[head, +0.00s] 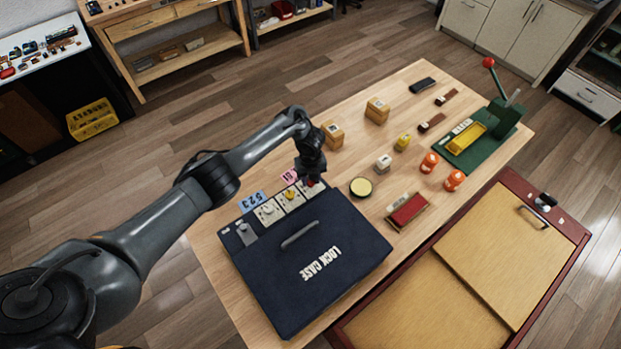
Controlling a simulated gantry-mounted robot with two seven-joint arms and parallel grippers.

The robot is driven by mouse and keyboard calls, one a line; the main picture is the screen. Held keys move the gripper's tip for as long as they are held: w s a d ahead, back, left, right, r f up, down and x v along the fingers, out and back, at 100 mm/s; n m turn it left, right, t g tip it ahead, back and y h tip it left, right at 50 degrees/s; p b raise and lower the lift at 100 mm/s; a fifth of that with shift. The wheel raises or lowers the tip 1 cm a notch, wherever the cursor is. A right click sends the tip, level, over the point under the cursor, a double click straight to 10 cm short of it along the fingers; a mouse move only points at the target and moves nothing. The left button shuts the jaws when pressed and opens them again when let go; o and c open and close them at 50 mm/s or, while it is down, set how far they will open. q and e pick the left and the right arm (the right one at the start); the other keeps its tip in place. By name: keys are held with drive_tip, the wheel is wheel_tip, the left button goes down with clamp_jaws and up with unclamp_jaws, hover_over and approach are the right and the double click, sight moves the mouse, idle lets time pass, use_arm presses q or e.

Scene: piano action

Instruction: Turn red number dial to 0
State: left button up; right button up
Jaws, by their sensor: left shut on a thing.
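A dark blue lock case (333,284) lies on the wooden table, with a row of dials along its back edge. The red number dial (311,183) is at the right end of that row, on a white plate. My left gripper (309,178) comes down from above and is shut on the red dial, covering most of it. The number it points to cannot be read. A yellow dial (290,195) and a white dial (267,209) sit to its left. A blue tag (252,202) and a pink tag (289,176) stand behind the dials. My right gripper is not in view.
A round yellow-topped tin (361,187), a red pad (407,210), stamps and orange pieces (429,162) stand right of the case. A green press (485,134) with a red-knobbed lever stands at the far right.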

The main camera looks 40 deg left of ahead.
use_arm(q)
drive_tip(key=o, duration=1)
drive_tip(key=shift+o, duration=0.2)
drive_tip(key=shift+r, duration=0.5)
wheel_tip(320, 180, up, 4)
drive_tip(key=shift+r+p, duration=0.1)
drive_tip(key=shift+p, duration=0.5)
drive_tip(key=shift+r+p, duration=2.55)
drive_tip(key=shift+r, duration=0.3)
